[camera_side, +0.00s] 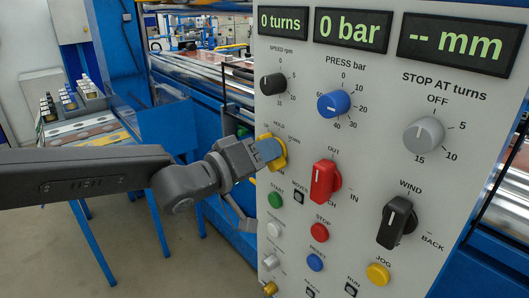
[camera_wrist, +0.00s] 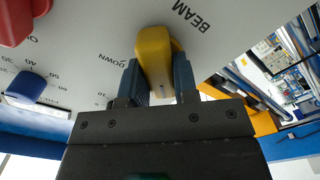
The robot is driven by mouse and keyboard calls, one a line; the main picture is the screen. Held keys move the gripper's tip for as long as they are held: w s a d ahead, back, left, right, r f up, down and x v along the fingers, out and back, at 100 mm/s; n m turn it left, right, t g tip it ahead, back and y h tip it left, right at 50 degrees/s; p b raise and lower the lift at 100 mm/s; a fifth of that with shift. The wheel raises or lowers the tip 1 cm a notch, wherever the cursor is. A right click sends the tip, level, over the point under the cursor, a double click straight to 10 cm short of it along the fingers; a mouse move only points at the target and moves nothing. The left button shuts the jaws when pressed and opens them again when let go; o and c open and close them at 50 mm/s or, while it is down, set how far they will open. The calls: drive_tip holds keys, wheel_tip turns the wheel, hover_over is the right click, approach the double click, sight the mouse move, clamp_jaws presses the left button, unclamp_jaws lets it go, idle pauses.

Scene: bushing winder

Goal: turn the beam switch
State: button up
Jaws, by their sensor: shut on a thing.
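The yellow beam switch (camera_side: 281,160) sits on the left part of the pale control panel, below the black speed knob. In the wrist view the yellow switch (camera_wrist: 155,52) stands between the two blue fingers of my gripper (camera_wrist: 158,80), with BEAM printed at its right and DOWN at its left. My gripper (camera_side: 267,150) reaches in from the left in the side view and is shut on the switch. The gripper covers part of the switch and some of its labels in the side view.
The control panel (camera_side: 375,160) also holds a red OUT/IN switch (camera_side: 323,182) close by, a green START button (camera_side: 275,199), a black WIND switch (camera_side: 396,222), a blue PRESS knob (camera_side: 333,103) and a grey STOP AT knob (camera_side: 424,135). A table with parts (camera_side: 90,132) stands at the left.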

drive_tip(key=m, duration=0.4)
drive_tip(key=shift+m, duration=2.4)
drive_tip(key=o, duration=0.9)
drive_tip(key=shift+s, duration=0.1)
drive_tip(key=v, duration=1.3)
drive_tip(key=shift+s+a+r, duration=0.1)
drive_tip(key=shift+s+a, duration=0.15)
